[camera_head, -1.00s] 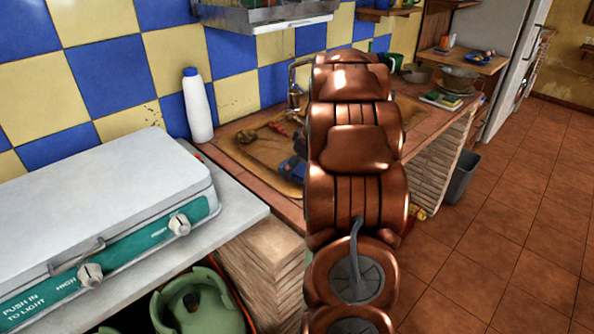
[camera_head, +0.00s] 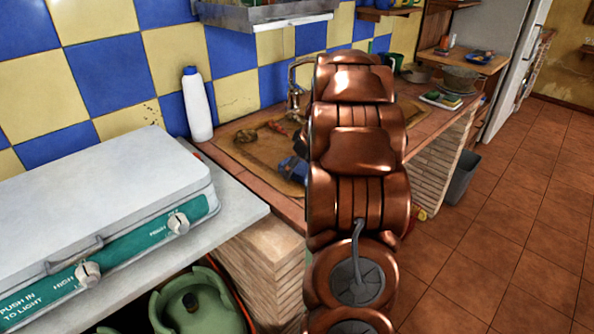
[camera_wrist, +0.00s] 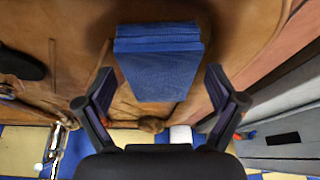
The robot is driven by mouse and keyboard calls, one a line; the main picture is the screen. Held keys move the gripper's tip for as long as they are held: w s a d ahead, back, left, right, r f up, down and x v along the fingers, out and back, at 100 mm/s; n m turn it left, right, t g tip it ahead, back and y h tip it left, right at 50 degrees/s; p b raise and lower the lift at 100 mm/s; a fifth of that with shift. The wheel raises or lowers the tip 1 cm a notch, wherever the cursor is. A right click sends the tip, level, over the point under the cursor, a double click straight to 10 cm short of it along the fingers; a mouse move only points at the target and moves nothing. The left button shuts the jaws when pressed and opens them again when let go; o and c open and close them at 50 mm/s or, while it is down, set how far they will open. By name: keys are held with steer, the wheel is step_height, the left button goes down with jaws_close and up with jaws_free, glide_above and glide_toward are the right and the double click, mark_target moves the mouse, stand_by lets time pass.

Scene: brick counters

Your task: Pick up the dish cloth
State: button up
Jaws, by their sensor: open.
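The dish cloth (camera_wrist: 160,60) is a folded blue cloth on the brown sink top, seen in the upper middle of the wrist view. My gripper (camera_wrist: 160,88) is open, with one finger to each side of the cloth's near end. I cannot tell how high the fingers are above it. In the head view the cloth (camera_head: 293,168) is a small blue patch left of my arm, partly hidden by the arm.
A white bottle (camera_head: 197,105) stands by the tiled wall, left of the sink top (camera_head: 232,140). A tap (camera_head: 298,85) rises behind. A white gas stove (camera_head: 100,200) fills the left. Open floor lies right.

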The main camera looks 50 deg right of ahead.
mark_target(298, 166)
steer(key=c, duration=1.1)
steer(key=shift+c, duration=0.2)
steer(key=shift+r+p, duration=0.4)
steer(key=shift+r, duration=0.05)
step_height(298, 166, up, 10)
steer(key=b, duration=0.1)
steer(key=shift+f, duration=0.2)
